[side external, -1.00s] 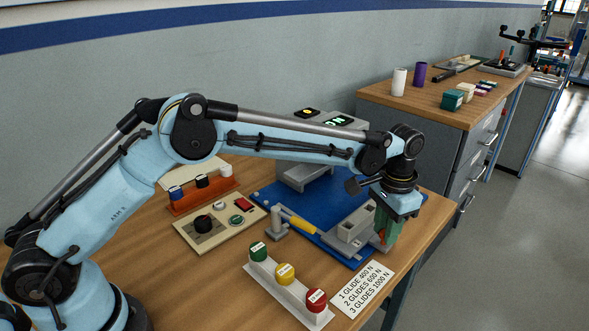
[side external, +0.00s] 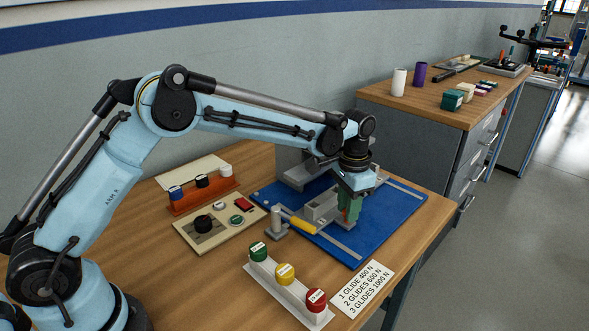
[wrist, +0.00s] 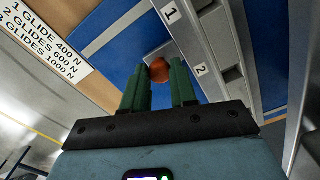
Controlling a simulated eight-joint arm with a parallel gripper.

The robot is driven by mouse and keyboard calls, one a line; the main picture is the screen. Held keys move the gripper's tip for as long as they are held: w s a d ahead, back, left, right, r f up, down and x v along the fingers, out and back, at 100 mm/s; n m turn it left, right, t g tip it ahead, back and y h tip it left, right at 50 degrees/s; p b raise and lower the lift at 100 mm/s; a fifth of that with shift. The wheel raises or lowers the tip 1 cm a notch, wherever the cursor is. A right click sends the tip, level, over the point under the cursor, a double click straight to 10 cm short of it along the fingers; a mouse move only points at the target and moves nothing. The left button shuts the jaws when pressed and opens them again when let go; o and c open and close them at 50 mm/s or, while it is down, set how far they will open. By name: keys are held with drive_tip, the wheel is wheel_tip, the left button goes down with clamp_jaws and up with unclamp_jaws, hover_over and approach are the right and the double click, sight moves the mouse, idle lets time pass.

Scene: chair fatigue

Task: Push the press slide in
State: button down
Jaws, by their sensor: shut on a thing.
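The press slide (side external: 322,207) is a grey block with recesses on the blue base plate (side external: 378,222), close to the grey press body (side external: 297,174). In the wrist view the slide (wrist: 222,58) carries labels 1 and 2. An orange-red ball knob (wrist: 158,70) on its side sits between the green fingers of my gripper (wrist: 166,75). My gripper (side external: 347,219) points down at the slide's near right end, shut on the knob.
A yellow-handled lever (side external: 301,224) stands close to the slide's left. Pale rails (side external: 342,246) cross the plate, whose right part is clear. A button strip (side external: 285,275), a force card (side external: 366,286), a control panel (side external: 219,222) and an orange rack (side external: 200,194) stand around it.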

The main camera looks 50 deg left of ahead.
drive_tip(key=c, duration=0.9)
unclamp_jaws()
wheel_tip(320, 180, up, 12)
drive_tip(key=shift+r, duration=0.1)
